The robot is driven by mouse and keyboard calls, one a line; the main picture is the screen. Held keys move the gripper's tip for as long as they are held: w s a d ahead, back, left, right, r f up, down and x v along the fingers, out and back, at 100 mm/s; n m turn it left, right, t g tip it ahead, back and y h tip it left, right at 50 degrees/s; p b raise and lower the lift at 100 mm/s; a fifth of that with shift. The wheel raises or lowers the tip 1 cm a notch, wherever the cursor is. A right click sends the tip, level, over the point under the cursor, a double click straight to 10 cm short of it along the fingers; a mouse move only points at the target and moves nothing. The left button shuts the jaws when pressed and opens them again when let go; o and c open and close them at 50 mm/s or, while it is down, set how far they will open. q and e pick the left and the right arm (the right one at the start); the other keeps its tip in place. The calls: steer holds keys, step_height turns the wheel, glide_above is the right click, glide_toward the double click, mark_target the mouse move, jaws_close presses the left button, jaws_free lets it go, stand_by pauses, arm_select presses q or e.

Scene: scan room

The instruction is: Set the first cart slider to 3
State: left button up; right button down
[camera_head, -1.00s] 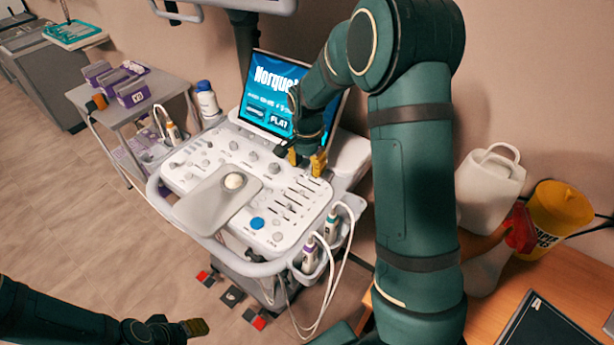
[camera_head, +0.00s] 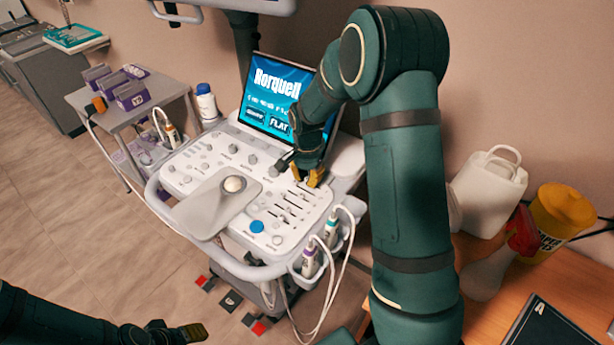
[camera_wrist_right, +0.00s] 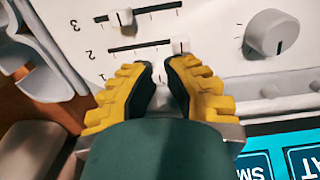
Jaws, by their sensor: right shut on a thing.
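The white cart console (camera_head: 205,165) carries a bank of horizontal sliders at its right side, below the screen. My right gripper (camera_head: 308,177) is down at the top end of this bank. In the right wrist view the gripper (camera_wrist_right: 160,92) is shut on the first slider's whitish knob (camera_wrist_right: 161,101), which shows only partly between the dark fingertips. The first slider's track is mostly hidden under the fingers. The second slider's knob (camera_wrist_right: 181,45) and the third slider's knob (camera_wrist_right: 122,17) are clear of the fingers. My left gripper (camera_head: 194,332) is low at the left, away from the cart.
The lit screen (camera_head: 276,97) stands behind the console. A grey knob (camera_wrist_right: 272,34) sits beside the sliders. Probes (camera_head: 311,258) with looping cables hang at the console's front right. A white jug (camera_head: 490,190) and a yellow tub (camera_head: 560,215) stand on the desk at right.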

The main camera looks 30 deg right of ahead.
mark_target(321, 189)
steer(key=s, duration=0.1)
steer(key=s+d, duration=0.1)
steer(key=s, duration=0.1)
steer(key=shift+s+d, duration=0.25)
steer(key=shift+s, duration=0.05)
steer(key=shift+s+d, duration=0.1)
steer(key=shift+s, duration=0.1)
steer(key=c, duration=1)
jaws_free()
steer(key=shift+s, duration=0.1)
steer(key=shift+o, duration=0.2)
steer(key=shift+r, duration=0.2)
step_height(321, 189, up, 12)
steer(key=shift+f, duration=0.2)
